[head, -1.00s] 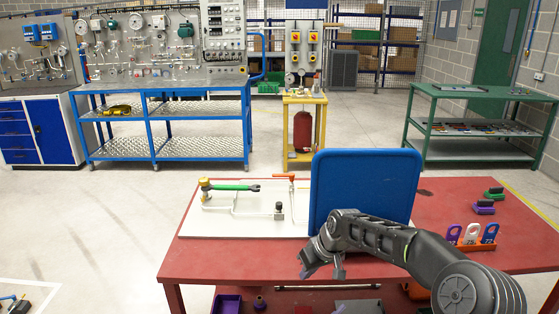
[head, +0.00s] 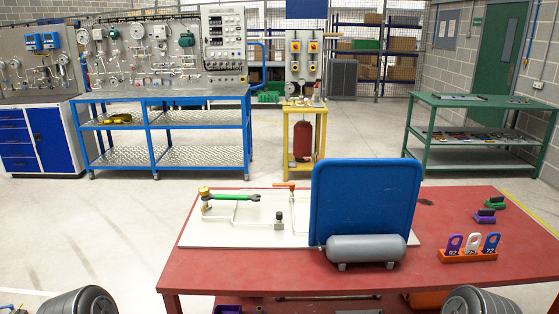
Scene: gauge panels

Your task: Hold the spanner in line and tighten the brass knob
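The spanner (head: 236,197) with a green handle lies across the white panel board (head: 232,238) on the red table. Its dark open jaw points right, and its left end is by the brass knob (head: 204,191) at the board's upper left. I cannot tell whether the spanner touches the knob's fitting. Thin white pipework runs on the board below the spanner, with a small dark block fitting (head: 278,220) to the right. Neither of my grippers is in view. Only rounded dark parts of my arms show at the bottom left and bottom right edges.
A blue upright panel (head: 365,200) hides the board's right part, with a grey cylinder tank (head: 366,248) before it. An orange-red lever (head: 285,186) is left of the panel. An orange rack (head: 468,256) of tags stands right. The red table top (head: 250,270) is bare in front.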

